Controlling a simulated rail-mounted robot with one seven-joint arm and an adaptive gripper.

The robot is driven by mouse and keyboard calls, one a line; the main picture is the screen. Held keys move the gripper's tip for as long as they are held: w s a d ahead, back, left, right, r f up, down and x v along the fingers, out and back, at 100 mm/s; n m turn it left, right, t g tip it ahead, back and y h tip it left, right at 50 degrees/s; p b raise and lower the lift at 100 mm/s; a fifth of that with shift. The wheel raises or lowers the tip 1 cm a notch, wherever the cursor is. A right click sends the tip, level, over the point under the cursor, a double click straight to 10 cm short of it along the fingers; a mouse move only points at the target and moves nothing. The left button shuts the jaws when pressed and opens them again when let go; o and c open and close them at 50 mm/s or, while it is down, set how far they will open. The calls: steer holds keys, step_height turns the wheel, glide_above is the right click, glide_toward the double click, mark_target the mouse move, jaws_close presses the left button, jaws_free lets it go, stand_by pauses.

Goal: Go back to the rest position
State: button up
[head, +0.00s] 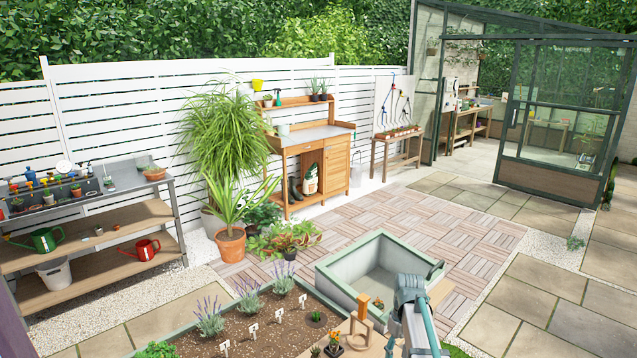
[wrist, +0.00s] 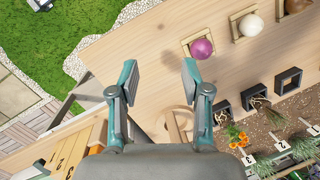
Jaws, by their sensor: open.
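My gripper (wrist: 159,82) is open and empty in the wrist view, with its two teal fingers spread apart above a wooden tabletop (wrist: 130,50). Nothing lies between the fingertips. In the head view my arm reaches in at the bottom, right of the planting bed, and the fingers are hard to make out there.
Dark square pots (wrist: 255,94) stand along the soil bed with plant markers (wrist: 282,146). Orange flowers (wrist: 238,138) are near them. A wooden ring-shaped piece (wrist: 178,124) is just below the right finger. In the head view a grey basin (head: 370,272) stands behind my arm; paving at right is clear.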

steer(key=s+d+f+m+g+b, duration=0.1)
steer(key=s+d+f+m+g, duration=0.2)
steer(key=s+f, duration=1.4)
steer(key=s+a+f, duration=0.3)
steer(key=s+f, duration=0.2)
steer(key=s, duration=0.4)
steer(key=s+a+f+g+b, duration=0.1)
steer(key=s+a+f, duration=0.2)
steer(key=s+f, duration=0.3)
steer(key=s+a+f+h+b, duration=0.1)
steer(key=s+a+f, duration=0.3)
steer(key=s, duration=0.9)
step_height(320, 180, down, 2)
steer(key=shift+s+f+m+g, duration=0.1)
steer(key=shift+s+m+g, duration=0.2)
steer(key=shift+s, duration=0.1)
